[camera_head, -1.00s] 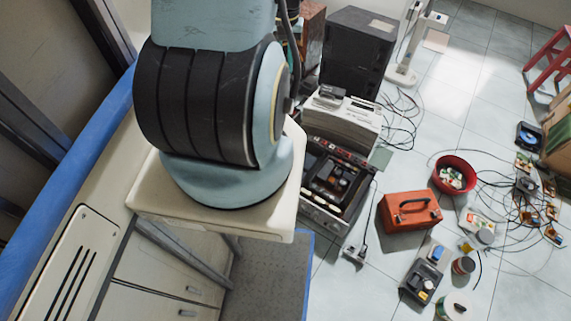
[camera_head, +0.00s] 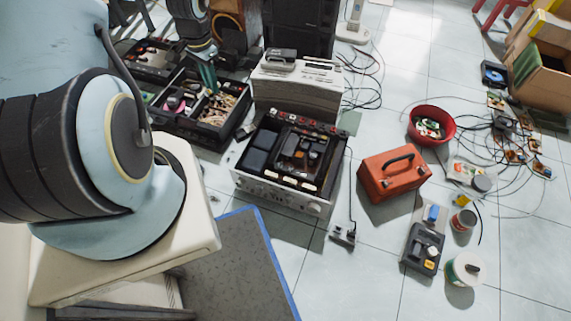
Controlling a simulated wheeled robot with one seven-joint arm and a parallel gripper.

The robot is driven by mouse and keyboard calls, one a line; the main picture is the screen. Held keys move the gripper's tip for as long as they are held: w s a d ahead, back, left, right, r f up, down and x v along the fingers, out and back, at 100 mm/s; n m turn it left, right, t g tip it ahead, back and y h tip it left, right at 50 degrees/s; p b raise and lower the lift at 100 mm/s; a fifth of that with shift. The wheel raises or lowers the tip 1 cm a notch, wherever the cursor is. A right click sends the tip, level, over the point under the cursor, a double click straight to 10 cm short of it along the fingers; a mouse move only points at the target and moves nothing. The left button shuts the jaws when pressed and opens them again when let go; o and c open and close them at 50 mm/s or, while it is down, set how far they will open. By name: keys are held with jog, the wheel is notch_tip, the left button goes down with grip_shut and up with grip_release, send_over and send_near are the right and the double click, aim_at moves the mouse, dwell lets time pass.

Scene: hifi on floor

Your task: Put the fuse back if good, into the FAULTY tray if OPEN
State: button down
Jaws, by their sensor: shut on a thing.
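My arm's large pale-blue and black joint fills the left side of the head view. My gripper's fingers cannot be picked out, and no held object shows. I cannot make out a fuse. An opened silver device (camera_head: 277,195) with a dark interior and several small parts stands on the floor near the middle. A dark hand-sized unit with a blue part (camera_head: 424,246), possibly a tester, lies at the lower right. I cannot read a FAULTY label on any tray. A black divided tray (camera_head: 212,137) with loose parts stands left of the silver device.
A red toolbox (camera_head: 393,175), a red bowl (camera_head: 433,126), a tangle of cables and a cardboard box (camera_head: 545,67) lie to the right. A white machine (camera_head: 297,82) stands behind the silver device. A blue-edged grey mat (camera_head: 235,270) is in front. Tiles at bottom centre are clear.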

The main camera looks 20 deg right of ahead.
jog(key=s+d+f+m+b, duration=0.2)
jog(key=d+f+m+b, duration=0.2)
jog(key=f+b, duration=0.6)
jog(key=s+d+f+m+b, duration=0.3)
jog(key=d+f+b, duration=0.6)
jog(key=f, duration=0.9)
jog(key=s+d+f+m+b, duration=0.2)
jog(key=d+f+m+b, duration=0.4)
jog(key=f+b, duration=0.6)
jog(key=shift+s+d+f+m, duration=0.1)
jog(key=shift+s+f+m, duration=0.1)
jog(key=shift+f+m, duration=0.25)
jog(key=shift+s+d+f+m, duration=0.1)
jog(key=shift+s+f+m, duration=0.15)
jog(key=shift+f, duration=0.35)
jog(key=shift+w+a+r+p, duration=0.1)
jog(key=shift+w+a+p, duration=0.05)
jog(key=shift+p, duration=0.2)
jog(key=shift+f+b, duration=0.45)
jog(key=shift+f, duration=0.45)
jog(key=c, duration=0.8)
grip_release()
jog(key=shift+o, duration=0.2)
notch_tip(320, 180, up, 11)
jog(key=p, duration=0.4)
jog(key=shift+p, duration=0.35)
